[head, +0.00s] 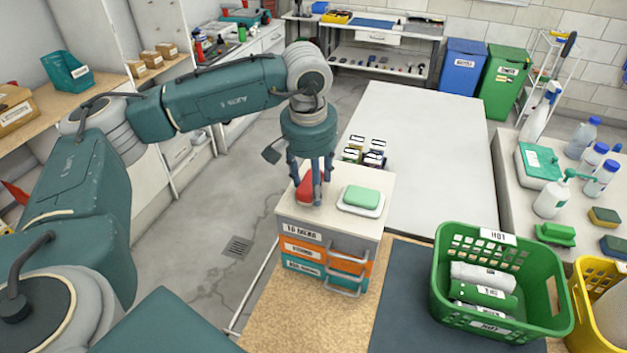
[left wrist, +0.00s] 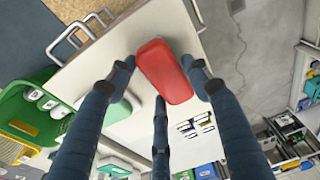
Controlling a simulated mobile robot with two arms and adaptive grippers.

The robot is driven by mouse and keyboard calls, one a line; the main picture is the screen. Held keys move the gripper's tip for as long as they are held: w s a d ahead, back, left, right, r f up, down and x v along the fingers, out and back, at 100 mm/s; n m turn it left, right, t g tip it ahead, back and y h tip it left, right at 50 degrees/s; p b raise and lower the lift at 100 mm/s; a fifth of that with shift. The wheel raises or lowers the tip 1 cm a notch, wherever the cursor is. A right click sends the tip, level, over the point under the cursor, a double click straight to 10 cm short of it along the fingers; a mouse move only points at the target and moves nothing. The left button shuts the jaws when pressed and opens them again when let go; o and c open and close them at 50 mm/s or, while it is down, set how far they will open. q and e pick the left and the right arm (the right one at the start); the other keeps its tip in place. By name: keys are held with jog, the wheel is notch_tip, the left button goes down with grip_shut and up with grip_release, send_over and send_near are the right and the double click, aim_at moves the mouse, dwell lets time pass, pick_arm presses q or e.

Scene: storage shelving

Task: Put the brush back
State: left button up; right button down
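A red, rounded block-like object (head: 305,189), which may be the brush, is at my left gripper (head: 313,188), over the light top of a small drawer unit (head: 331,223). In the left wrist view the red object (left wrist: 165,70) lies between the spread fingertips of my left gripper (left wrist: 160,72). Fingertips are very close to its sides; I cannot tell whether they touch it. A green block (head: 361,196) rests on a white dish (head: 361,209) to the right on the same top. A green brush-like item (head: 556,233) lies on the right-hand counter. My right gripper is not in view.
A green basket (head: 450,299) with rolled towels stands at the front right, beside a yellow basket (head: 581,307). Small labelled containers (head: 374,159) stand behind the drawer unit. Bottles (head: 550,195) fill the right counter. A long white table top (head: 425,145) is mostly clear.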

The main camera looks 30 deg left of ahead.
aim_at(311, 188)
pick_arm(q)
jog(key=shift+o, duration=0.7)
jog(key=shift+r, duration=0.1)
jog(key=shift+r, duration=0.25)
notch_tip(311, 188, up, 12)
jog(key=s+b, duration=0.1)
jog(key=b, duration=0.1)
jog(key=shift+s+d+f, duration=0.2)
jog(key=shift+s+d, duration=0.05)
jog(key=shift+s, duration=0.1)
